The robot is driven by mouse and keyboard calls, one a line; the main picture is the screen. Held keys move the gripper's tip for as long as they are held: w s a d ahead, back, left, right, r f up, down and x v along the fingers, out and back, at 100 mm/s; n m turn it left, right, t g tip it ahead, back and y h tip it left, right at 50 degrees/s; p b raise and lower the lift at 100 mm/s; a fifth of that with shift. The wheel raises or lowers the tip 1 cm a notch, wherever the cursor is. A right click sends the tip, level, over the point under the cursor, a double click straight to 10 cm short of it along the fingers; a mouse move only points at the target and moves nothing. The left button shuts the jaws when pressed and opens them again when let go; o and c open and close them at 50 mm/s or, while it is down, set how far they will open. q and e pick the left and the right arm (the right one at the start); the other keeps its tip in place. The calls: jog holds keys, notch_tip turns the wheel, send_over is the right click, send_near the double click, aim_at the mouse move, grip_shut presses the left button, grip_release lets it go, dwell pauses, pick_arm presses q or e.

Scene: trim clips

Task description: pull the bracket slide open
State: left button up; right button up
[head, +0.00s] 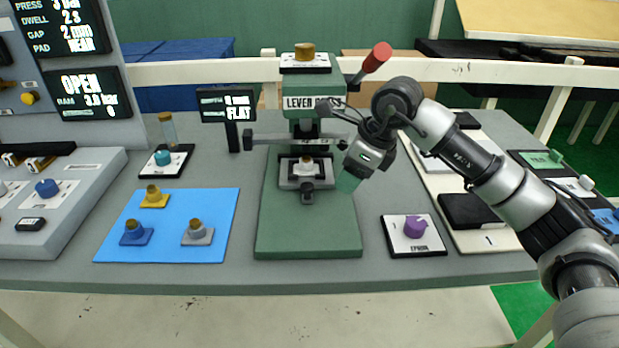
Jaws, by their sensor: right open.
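The green lever press (267,225) stands at the middle of the bench. Under its ram is the bracket slide (287,183), a pale frame with a small light part (305,167) in it. A dark handle (307,194) sticks out at its front, over the green base. My right gripper (348,182) is open to the right of the slide, pointing down and left. It looks apart from the handle; whether it touches the press cannot be told. My left gripper is not in view.
A blue mat (168,250) with yellow, blue and grey clips lies left of the press. A red-knobbed lever (375,58) rises behind my right gripper. A small display (227,102) reads FLAT. A purple-knobbed plate (398,245) lies to the right. The bench in front is narrow.

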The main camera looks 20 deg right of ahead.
jog(key=p, duration=0.1)
send_over(308, 185)
jog(key=s+d, duration=0.2)
jog(key=x, duration=0.4)
jog(key=shift+w+a+r, duration=0.1)
jog(key=shift+w, duration=0.05)
jog(key=shift+w+a+f, duration=0.2)
jog(key=shift+f, duration=0.4)
grip_shut()
